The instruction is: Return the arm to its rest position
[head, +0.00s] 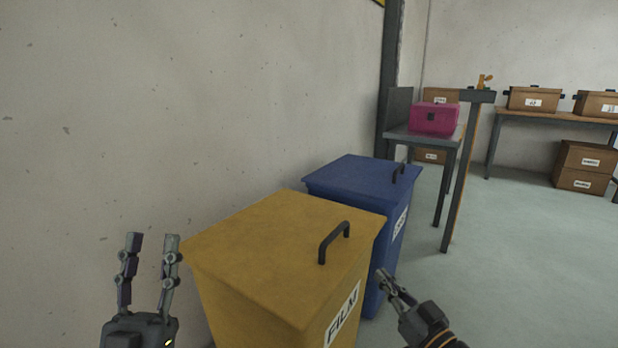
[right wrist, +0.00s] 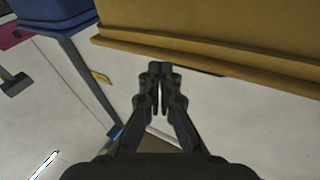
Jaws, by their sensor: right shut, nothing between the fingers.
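My left gripper (head: 150,245) points up at the lower left of the head view, left of the yellow bin. Its two fingers stand apart with nothing between them, so it is open. My right gripper (head: 383,277) is at the lower middle of the head view, to the right of the yellow bin and in front of the blue bin. In the right wrist view its fingers (right wrist: 160,70) are together with nothing between them. The rim of the yellow bin's lid (right wrist: 220,55) shows just beyond the fingertips there; I cannot tell whether they touch.
A yellow bin (head: 270,255) with a FILM label and a black handle stands in front, lid closed. A blue bin (head: 355,178) stands behind it. Further back are a pink case (head: 434,118) on a grey stand and a table with brown boxes (head: 533,98). The floor at right is clear.

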